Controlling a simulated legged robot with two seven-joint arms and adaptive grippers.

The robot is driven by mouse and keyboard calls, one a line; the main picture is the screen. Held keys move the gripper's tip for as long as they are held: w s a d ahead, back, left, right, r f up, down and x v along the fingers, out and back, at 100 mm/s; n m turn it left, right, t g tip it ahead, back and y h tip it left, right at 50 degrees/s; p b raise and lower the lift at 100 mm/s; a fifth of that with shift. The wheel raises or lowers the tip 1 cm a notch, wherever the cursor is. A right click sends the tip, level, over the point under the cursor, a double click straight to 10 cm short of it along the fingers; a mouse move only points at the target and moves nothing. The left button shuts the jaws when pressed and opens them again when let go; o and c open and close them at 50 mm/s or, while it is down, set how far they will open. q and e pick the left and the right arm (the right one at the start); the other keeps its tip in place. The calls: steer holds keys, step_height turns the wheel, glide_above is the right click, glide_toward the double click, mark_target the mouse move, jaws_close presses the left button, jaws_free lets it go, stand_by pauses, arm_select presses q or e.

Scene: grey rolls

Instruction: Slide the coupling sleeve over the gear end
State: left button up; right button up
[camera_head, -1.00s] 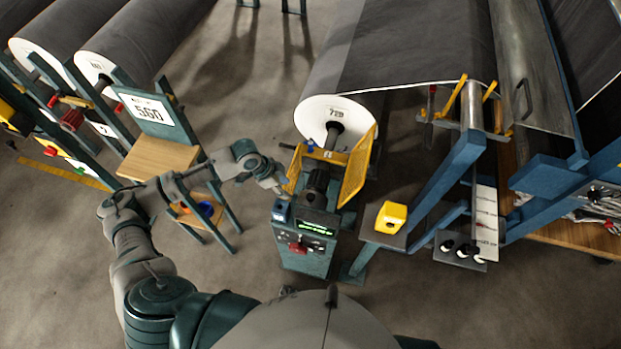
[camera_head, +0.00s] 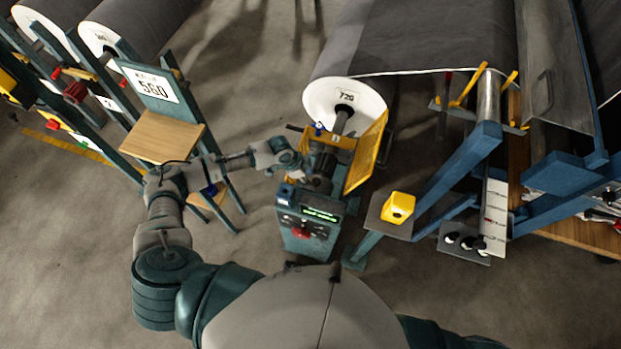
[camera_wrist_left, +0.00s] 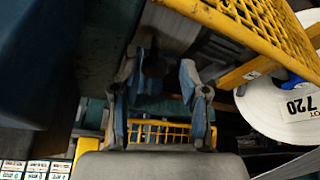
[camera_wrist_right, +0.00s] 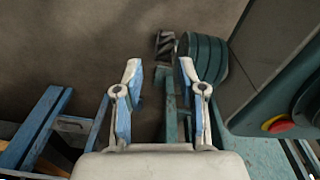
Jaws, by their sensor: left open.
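The coupling sleeve looks like a dark ribbed cylinder (camera_head: 322,164) on top of the drive stand, between the yellow guards. A dark shaft (camera_head: 342,121) comes out of the 720 roll towards it. I cannot make out the gear end separately. My left gripper (camera_head: 301,174) is at the sleeve's left side. In the left wrist view the left fingers (camera_wrist_left: 167,72) are spread, with dark blurred hardware beyond and between them; contact cannot be told. My right gripper (camera_wrist_right: 159,70) is open and empty in the right wrist view, outside the head view.
The yellow mesh guard (camera_head: 367,152) stands right of the sleeve. The control panel (camera_head: 307,221) is on the stand's front. The 720 roll (camera_head: 345,103) is behind. A yellow box (camera_head: 398,207) sits on a small shelf to the right. The 560 stand (camera_head: 165,138) is at left.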

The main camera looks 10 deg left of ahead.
mark_target(315, 181)
arm_select(q)
steer(key=shift+w+d+f, duration=0.15)
steer(key=shift+d+f, duration=0.6)
steer(key=shift+d, duration=0.35)
steer(key=shift+d+f, duration=0.1)
steer(key=shift+d, duration=0.75)
steer(key=shift+a, duration=0.5)
steer(key=c, duration=0.3)
steer(key=shift+a+f, duration=0.1)
steer(key=shift+a, duration=0.2)
steer(key=c, duration=0.4)
steer(key=shift+w+a+f, duration=0.1)
steer(key=shift+a, duration=0.25)
jaws_close()
steer(key=w+b, duration=0.1)
steer(key=w+d+b, duration=0.1)
steer(key=w, duration=0.1)
steer(key=w+b, duration=0.1)
steer(key=w, duration=0.1)
steer(key=w+b, duration=0.1)
steer(key=shift+w+a, duration=0.2)
steer(key=shift+w, duration=0.2)
arm_select(e)
steer(key=w+r, duration=0.3)
steer(key=w, duration=0.6)
steer(key=shift+w+a+r+t, duration=0.15)
steer(key=shift+a+r+t, duration=0.15)
steer(key=shift+r, duration=0.1)
arm_select(q)
steer(key=shift+d, duration=0.1)
